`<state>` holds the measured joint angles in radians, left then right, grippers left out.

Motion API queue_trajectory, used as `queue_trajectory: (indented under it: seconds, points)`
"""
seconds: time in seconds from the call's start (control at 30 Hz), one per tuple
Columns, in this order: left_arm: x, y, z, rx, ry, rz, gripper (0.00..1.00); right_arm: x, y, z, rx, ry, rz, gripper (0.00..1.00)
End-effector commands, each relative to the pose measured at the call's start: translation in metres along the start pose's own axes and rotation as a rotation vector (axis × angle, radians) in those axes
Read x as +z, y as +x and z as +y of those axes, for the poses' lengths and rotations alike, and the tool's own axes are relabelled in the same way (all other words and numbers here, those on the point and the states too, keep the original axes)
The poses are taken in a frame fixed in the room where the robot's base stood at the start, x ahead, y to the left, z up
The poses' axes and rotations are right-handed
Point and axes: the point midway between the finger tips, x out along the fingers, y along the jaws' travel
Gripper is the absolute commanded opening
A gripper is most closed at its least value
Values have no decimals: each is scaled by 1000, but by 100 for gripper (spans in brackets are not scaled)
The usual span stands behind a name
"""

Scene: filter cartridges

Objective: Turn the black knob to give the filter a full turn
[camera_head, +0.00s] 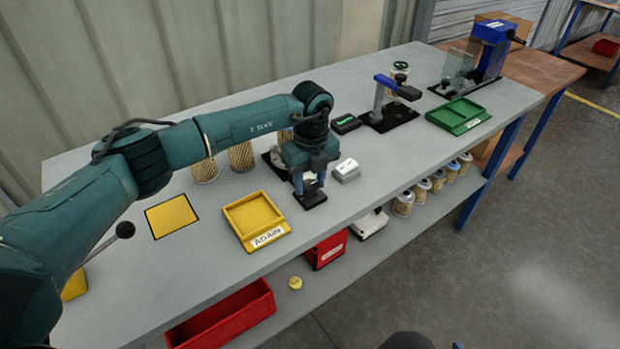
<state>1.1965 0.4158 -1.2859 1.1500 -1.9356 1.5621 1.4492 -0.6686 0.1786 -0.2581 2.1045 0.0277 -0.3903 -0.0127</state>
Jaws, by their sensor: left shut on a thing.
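My left gripper (309,190) reaches down to the middle of the bench with its blue fingers shut, low over a small black base (314,200). The fingers are around a small dark part there, which I take to be the black knob; they mostly hide it. A pleated tan filter (284,136) stands just behind my left wrist, partly hidden by the arm. A dark base shows under it. My right gripper is not in view.
Two pleated filters (241,156) stand left of the gripper. A yellow tray (256,217) and yellow mat (171,216) lie in front. A small white-grey box (346,170) sits close right. Further right are a black-based press (388,117) and green tray (459,115).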

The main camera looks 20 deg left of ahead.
Motion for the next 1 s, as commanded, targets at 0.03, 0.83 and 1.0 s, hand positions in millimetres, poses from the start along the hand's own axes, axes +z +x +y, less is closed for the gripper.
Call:
queue_trajectory:
  seconds: [0.03, 0.83, 1.0]
  points:
    - [1, -1, 0, -1, -8, -2, 15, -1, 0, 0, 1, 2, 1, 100]
    - [0, 0, 0, -1, -8, 0, 59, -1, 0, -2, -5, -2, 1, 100]
    - [0, -6, -1, -3, -7, 0, 59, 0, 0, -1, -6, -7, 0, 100]
